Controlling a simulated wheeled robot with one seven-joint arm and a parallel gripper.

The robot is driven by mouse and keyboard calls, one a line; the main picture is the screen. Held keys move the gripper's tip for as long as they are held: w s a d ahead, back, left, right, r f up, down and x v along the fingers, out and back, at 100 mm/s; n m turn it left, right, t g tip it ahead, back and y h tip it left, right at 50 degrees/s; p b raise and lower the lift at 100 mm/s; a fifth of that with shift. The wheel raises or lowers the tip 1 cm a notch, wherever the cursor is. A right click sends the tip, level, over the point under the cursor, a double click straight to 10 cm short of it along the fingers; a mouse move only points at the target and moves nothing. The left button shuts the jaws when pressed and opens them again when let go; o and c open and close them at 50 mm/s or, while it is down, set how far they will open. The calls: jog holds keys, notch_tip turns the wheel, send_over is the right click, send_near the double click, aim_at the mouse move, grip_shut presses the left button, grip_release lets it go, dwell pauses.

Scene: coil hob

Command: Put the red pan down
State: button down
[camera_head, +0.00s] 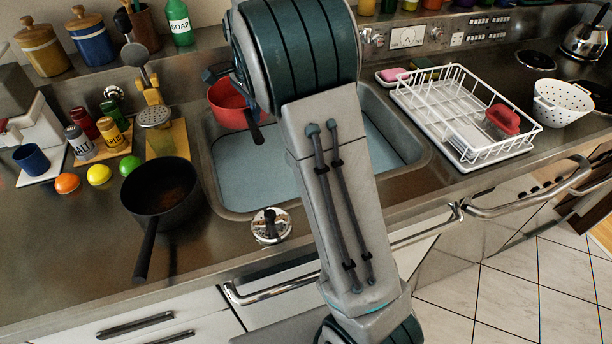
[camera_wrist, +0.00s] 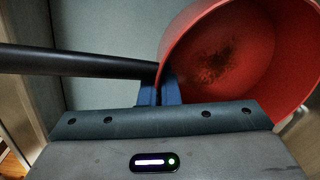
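The red pan (camera_head: 231,106) is over the back left part of the sink (camera_head: 235,165), its dark handle (camera_head: 256,134) pointing toward the front. I cannot tell how far it is above the sink floor. In the wrist view the pan (camera_wrist: 270,50) shows its red inside with a dark brown stain, and its black handle (camera_wrist: 75,62) runs left. My gripper (camera_wrist: 158,92) has its blue fingers close together at the pan's wall beside the handle joint, apparently shut on the rim. In the head view my arm hides part of the pan and most of the gripper.
A dark pan (camera_head: 163,190) stands on the counter left of the sink, its handle toward the front edge. Fruit, shakers and boards crowd the left. A white dish rack (camera_head: 462,112) and a colander (camera_head: 562,103) stand right. Bare counter lies front left (camera_head: 60,250).

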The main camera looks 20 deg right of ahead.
jog(key=b, duration=0.7)
send_over(264, 180)
notch_tip(264, 180, down, 11)
notch_tip(264, 180, down, 10)
jog(key=shift+r+b, duration=0.15)
jog(key=shift+b, duration=0.55)
jog(key=c, duration=1.7)
grip_release()
jog(key=shift+s, duration=0.1)
jog(key=shift+s+d+r+p, duration=0.1)
jog(key=shift+r+p, duration=0.1)
jog(key=shift+r, duration=1.8)
jog(key=shift+s+r+p, duration=0.15)
jog(key=shift+r+p, duration=0.1)
jog(key=shift+r, duration=1.7)
jog(key=shift+s+d+r+p, duration=0.1)
jog(key=shift+r+p, duration=0.1)
jog(key=shift+r, duration=1.8)
